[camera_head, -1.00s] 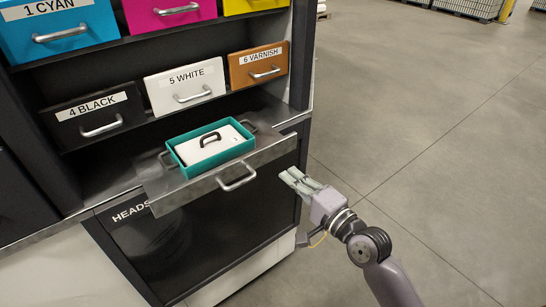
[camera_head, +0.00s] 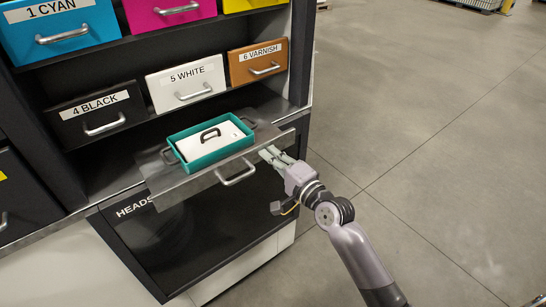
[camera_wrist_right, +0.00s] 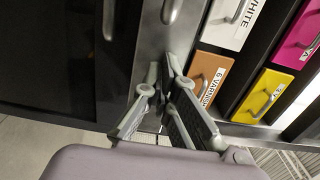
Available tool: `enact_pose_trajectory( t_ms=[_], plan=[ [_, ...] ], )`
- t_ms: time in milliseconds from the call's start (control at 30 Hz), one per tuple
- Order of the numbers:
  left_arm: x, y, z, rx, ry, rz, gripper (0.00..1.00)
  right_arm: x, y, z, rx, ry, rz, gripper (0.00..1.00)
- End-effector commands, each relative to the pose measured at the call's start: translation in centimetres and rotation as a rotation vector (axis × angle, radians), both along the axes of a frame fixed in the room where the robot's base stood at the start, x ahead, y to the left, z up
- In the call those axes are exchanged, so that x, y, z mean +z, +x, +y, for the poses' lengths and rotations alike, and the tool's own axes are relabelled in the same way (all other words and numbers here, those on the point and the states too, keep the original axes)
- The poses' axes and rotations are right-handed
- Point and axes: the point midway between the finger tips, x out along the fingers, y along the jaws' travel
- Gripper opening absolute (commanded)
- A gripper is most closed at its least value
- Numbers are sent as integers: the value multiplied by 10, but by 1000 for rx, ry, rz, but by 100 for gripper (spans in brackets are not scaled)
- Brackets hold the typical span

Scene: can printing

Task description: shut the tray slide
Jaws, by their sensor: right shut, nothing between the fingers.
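The tray slide (camera_head: 173,190) is a grey metal shelf with an upright front panel and a bar handle (camera_head: 236,173). It stands pulled out of the cabinet. A teal tray (camera_head: 198,164) with a white block and dark handle in it sits on the slide. My right gripper (camera_head: 268,154) is shut and empty, its fingertips at the front panel, right of the bar handle. In the right wrist view the fingertips (camera_wrist_right: 163,78) are close to the metal panel (camera_wrist_right: 150,40); whether they touch it I cannot tell. My left gripper is out of view.
Drawers labelled black (camera_head: 94,116), white (camera_head: 187,84) and varnish (camera_head: 256,63) are in the row above the slide, with more coloured drawers higher up. A dark cabinet front (camera_head: 210,240) is below it. The floor (camera_head: 430,130) to the right is clear.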

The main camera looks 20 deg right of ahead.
Motion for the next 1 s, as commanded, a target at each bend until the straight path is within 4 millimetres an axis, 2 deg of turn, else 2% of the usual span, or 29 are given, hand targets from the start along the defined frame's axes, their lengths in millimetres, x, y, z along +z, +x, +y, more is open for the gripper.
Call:
enact_pose_trajectory(
  t_ms=[167,400,500,700,1000],
  plan=[
    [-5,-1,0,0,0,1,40,1,40,13,-2,4,-4,0],
    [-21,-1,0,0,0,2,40,-2,96,35,0,2,-3,0],
    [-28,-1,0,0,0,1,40,-2,115,41,-1,1,-3,0],
    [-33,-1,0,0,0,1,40,0,132,49,1,0,0,0],
    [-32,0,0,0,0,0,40,1,133,49,1,0,0,0]
  ],
)
